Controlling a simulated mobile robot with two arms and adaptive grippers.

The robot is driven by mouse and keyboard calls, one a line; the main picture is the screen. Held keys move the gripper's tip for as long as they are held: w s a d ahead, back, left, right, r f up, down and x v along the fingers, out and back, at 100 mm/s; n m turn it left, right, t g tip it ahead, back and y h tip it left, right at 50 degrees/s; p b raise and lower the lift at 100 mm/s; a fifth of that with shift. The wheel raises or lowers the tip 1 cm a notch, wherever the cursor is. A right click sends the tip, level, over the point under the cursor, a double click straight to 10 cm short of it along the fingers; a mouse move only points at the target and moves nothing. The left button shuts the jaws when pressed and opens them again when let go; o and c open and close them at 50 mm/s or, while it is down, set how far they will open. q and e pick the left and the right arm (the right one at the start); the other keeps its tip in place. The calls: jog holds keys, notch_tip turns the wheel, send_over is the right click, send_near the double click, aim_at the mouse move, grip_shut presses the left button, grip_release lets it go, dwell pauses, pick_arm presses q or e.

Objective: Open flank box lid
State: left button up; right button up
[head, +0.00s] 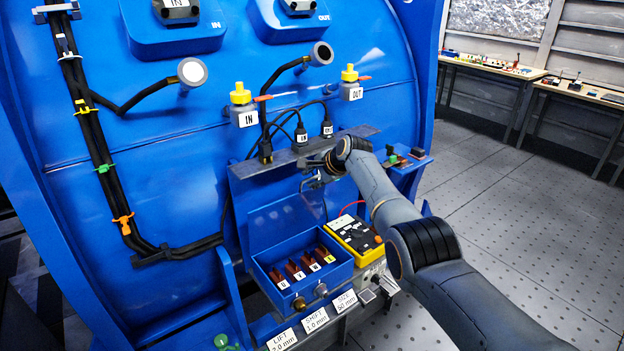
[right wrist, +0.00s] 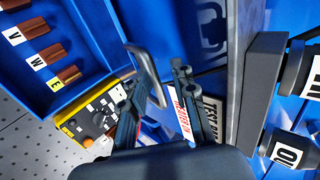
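The blue flank box (head: 336,280) is open at the top, on the lower front of the big blue motor housing. Inside it are several copper terminals labelled U, V, W and E. Its blue lid (head: 272,224) stands raised at the back of the box. My right gripper (head: 314,183) is in front of the lid's upper right area. In the right wrist view my gripper (right wrist: 162,80) has its fingers apart. A curved grey metal handle (right wrist: 158,88) lies close to the left finger; I cannot tell whether they touch. My left gripper is not in view.
A yellow multimeter (head: 354,234) sits right of the box. A dark grey shelf (head: 262,166) with IN and OUT plugs is just above the gripper. White labels (head: 315,319) hang below. Workbenches (head: 497,69) stand far right; the floor between is clear.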

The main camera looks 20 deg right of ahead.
jog(key=shift+s+f, duration=0.1)
jog(key=shift+f, duration=0.05)
jog(key=v, duration=1.2)
dwell(0.3)
